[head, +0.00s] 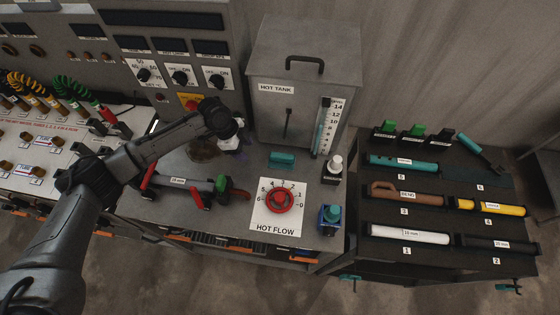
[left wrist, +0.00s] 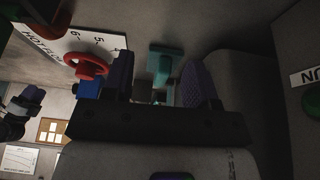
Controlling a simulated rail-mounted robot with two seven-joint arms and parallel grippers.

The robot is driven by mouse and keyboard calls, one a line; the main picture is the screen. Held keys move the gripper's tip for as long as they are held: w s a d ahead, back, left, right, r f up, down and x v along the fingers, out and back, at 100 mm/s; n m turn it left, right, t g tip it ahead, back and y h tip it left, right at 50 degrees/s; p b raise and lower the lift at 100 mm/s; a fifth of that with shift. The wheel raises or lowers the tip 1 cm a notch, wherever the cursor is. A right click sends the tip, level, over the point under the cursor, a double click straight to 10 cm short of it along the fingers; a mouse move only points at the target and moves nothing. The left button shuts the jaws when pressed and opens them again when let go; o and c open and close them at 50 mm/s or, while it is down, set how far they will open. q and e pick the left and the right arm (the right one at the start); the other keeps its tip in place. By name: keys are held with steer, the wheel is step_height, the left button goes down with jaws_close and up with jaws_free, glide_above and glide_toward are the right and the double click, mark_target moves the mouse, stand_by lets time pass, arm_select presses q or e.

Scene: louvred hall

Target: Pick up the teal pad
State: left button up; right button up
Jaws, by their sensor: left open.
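The teal pad (head: 282,159) lies on the grey bench top in front of the hot tank, just above the hot flow dial plate. My left gripper (head: 240,138) is at the end of the arm coming in from the left, to the left of the pad and apart from it. In the left wrist view my left gripper (left wrist: 160,92) is open, with a dark finger on each side. A teal piece, seemingly the pad (left wrist: 163,64), shows beyond and between the fingers. The gap between them looks empty. My right gripper is not in view.
The hot tank (head: 300,85) stands behind the pad. The red dial (head: 279,201) is in front of it. A white-capped bottle (head: 333,167) and a blue box with teal knob (head: 329,219) stand to the right. A black tool rack (head: 430,215) is further right.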

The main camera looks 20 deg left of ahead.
arm_select(q)
steer(key=shift+w+a+r, duration=0.1)
steer(key=shift+w+a, duration=0.35)
steer(key=shift+a, duration=0.15)
steer(key=shift+w+r, duration=0.1)
steer(key=shift+w, duration=0.1)
glide_toward(283, 155)
steer(key=x, duration=0.5)
steer(key=shift+d+p, duration=0.15)
steer(key=shift+p, duration=0.15)
steer(key=shift+x, duration=2.7)
jaws_close()
